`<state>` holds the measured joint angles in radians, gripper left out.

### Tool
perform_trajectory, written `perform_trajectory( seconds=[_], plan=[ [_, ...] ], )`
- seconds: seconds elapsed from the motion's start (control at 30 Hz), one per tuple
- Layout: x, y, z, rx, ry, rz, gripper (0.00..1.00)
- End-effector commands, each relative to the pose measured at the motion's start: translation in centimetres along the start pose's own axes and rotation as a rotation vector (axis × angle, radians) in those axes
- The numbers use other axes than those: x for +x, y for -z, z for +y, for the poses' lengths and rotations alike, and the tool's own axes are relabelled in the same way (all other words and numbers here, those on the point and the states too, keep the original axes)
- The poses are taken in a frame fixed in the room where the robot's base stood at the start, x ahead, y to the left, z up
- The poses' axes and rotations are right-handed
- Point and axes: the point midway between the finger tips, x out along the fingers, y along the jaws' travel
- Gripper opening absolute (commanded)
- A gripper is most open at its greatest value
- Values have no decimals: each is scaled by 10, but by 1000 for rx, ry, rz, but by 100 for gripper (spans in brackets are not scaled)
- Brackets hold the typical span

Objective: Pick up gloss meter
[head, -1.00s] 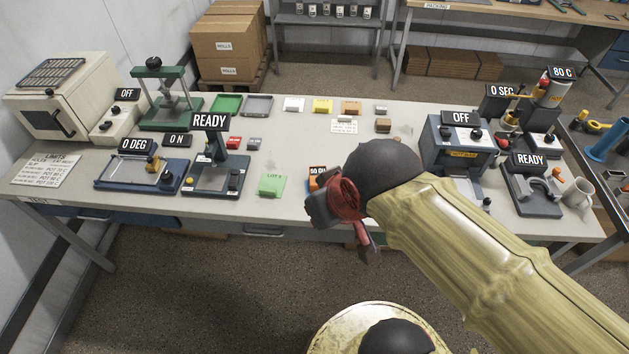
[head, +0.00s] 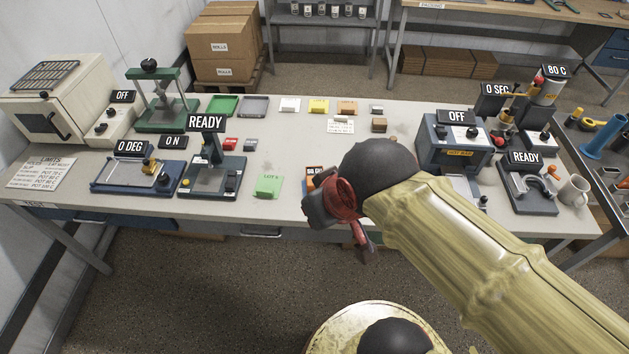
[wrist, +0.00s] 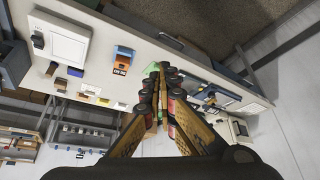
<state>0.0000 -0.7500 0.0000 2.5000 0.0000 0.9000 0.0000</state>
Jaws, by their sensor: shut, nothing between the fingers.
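A small orange and dark block with a "50" display, which looks like the gloss meter (head: 311,172), lies near the front edge of the table, partly hidden behind my gripper in the head view. The wrist view shows it more fully (wrist: 123,60), left of my fingers and apart from them. My gripper (head: 366,250) hangs over the front edge of the table, pointing down. In the wrist view its fingers (wrist: 160,75) are together with nothing between them.
A green "LOT" pad (head: 268,186) lies left of the meter. A press-like stand marked READY (head: 213,175) is farther left. A grey box marked OFF (head: 450,150) stands to the right. The table (head: 290,155) is mostly bare behind the green pad.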

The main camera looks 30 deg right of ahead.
Motion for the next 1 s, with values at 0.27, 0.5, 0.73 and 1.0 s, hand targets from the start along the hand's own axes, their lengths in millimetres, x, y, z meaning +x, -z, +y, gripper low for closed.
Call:
perform_trajectory(
  seconds=[0.27, 0.5, 0.73, 1.0],
  plan=[
    [2, 1, 0, 1, 1, 2, 5],
    [67, 41, -6, 38, 36, 101, 18],
    [181, 98, 11, 140, 26, 303, 31],
    [307, 108, 76, 263, -133, 524, 47]
  ],
)
